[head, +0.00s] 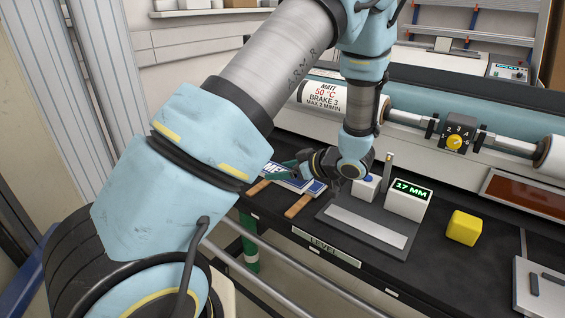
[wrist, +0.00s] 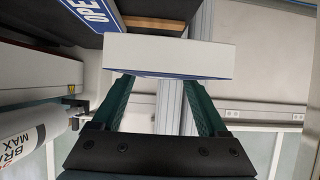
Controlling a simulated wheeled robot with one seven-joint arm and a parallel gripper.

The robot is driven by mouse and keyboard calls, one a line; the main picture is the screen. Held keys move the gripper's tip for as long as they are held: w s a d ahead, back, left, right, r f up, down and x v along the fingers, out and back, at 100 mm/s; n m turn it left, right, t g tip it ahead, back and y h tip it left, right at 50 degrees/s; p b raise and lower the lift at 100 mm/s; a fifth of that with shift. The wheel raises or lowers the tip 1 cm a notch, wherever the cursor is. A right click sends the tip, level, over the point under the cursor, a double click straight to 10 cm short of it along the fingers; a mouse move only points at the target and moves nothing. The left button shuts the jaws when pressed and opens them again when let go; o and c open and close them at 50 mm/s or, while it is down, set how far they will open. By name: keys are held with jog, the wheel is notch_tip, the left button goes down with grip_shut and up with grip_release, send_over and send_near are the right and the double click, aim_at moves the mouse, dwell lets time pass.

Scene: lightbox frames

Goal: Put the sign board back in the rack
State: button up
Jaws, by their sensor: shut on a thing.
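My gripper (head: 290,166) is low over the left part of the dark bench in the head view. In the wrist view its two green fingers (wrist: 160,82) are shut on a sign board (wrist: 170,54), seen edge-on as a white slab with a thin blue line below. A blue sign with white letters "OPE" (wrist: 92,12) lies beyond it, near a wooden strip (wrist: 153,24). In the head view blue lettered boards (head: 270,171) show beside the fingers, between two wooden strips (head: 299,206). The gripper partly hides them, and I cannot tell which is held.
Right of the gripper stand a grey plate fixture (head: 366,228), a white "17 MM" display (head: 408,199) and a yellow cube (head: 463,228). A large white roller (head: 325,96) runs behind. A metal rail (head: 290,262) runs along the bench front.

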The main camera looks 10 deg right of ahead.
jog(key=shift+w+a+f, duration=0.15)
jog(key=shift+w+a, duration=0.1)
jog(key=shift+a, duration=0.15)
jog(key=b, duration=0.6)
send_over(279, 201)
notch_tip(279, 201, down, 6)
jog(key=shift+s+r, duration=0.1)
jog(key=shift+r, duration=0.15)
jog(key=shift+f, duration=0.95)
jog(key=o, duration=1.5)
jog(key=b+v, duration=0.2)
jog(key=v, duration=0.8)
jog(key=shift+s+d+r, duration=0.2)
jog(key=shift+s+d, duration=0.05)
jog(key=shift+w, duration=0.1)
